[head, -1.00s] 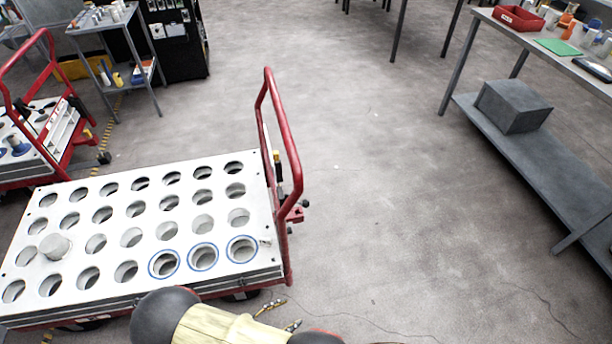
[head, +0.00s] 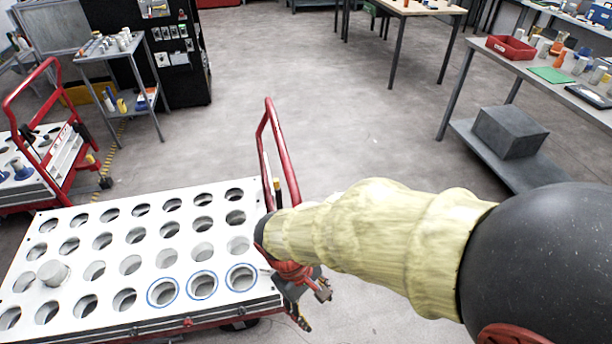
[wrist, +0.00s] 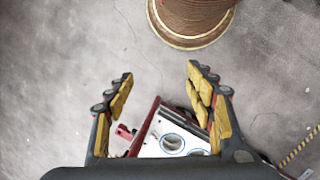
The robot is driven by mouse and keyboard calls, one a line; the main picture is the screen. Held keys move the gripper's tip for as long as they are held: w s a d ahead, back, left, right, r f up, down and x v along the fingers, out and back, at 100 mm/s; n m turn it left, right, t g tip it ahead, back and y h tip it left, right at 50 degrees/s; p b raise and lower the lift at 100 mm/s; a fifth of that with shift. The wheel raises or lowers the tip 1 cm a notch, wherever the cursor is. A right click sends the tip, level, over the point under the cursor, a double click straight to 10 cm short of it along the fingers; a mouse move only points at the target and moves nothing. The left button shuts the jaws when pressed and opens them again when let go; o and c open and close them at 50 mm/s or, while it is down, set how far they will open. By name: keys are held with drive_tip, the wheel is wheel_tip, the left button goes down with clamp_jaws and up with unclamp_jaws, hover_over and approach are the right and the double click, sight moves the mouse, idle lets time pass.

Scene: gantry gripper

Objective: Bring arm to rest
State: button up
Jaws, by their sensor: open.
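My gripper (wrist: 160,80) is open and empty in the wrist view, its two yellow-padded fingers spread apart over the floor. In the head view my gripper (head: 302,300) hangs low beside the right end of the white cart, partly hidden by my own arm. My arm, in a pale yellow sleeve, reaches across the lower right of the head view.
The white holed cart (head: 150,255) with a red handle (head: 283,150) stands close on the left. A brown spool (wrist: 192,18) stands on the floor ahead of the fingers. A workbench (head: 545,72) is at right. The middle floor is clear.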

drive_tip(key=s+d+r+m+t+y+p, duration=0.1)
drive_tip(key=d+r+m+t, duration=0.2)
drive_tip(key=d+r, duration=0.5)
drive_tip(key=d+r+m+t+y, duration=0.2)
drive_tip(key=d+r+m, duration=0.4)
drive_tip(key=r, duration=0.8)
drive_tip(key=d+t, duration=0.1)
drive_tip(key=d, duration=0.2)
drive_tip(key=shift+s+t+p, duration=0.3)
drive_tip(key=shift+s+p, duration=0.05)
drive_tip(key=shift+p, duration=0.05)
